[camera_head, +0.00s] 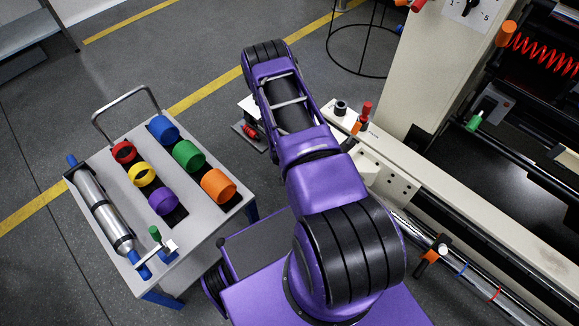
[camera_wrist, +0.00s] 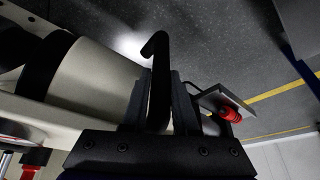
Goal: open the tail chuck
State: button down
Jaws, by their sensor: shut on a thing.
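In the wrist view my gripper (camera_wrist: 172,105) is shut on a black bar with a hooked top (camera_wrist: 157,62), which rises between the fingers. Left of it, close to the fingers, is a cream cylindrical body (camera_wrist: 97,82) with a black band (camera_wrist: 45,68); it may be the tail chuck, but I cannot tell for certain. The bar's lower part and its joint are hidden by the fingers. In the head view my purple arm covers the gripper and that area. A cream machine housing (camera_head: 392,158) and a chrome shaft (camera_head: 470,275) show right of the arm.
A grey cart (camera_head: 205,222) at left holds a metal roller (camera_head: 104,212) and several coloured rings (camera_head: 188,155). A red plug-like part (camera_wrist: 229,114) lies right of the fingers. An orange-red handle (camera_head: 364,112) stands on the machine. Floor beyond the cart is free.

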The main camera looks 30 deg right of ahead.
send_over(255, 145)
jog(key=shift+a, duration=0.15)
dwell(0.5)
jog(key=c, duration=0.7)
grip_release()
jog(key=shift+s, duration=0.1)
jog(key=p+v, duration=0.4)
jog(key=v, duration=1.3)
jog(key=shift+r+p, duration=0.25)
jog(key=shift+p, duration=0.1)
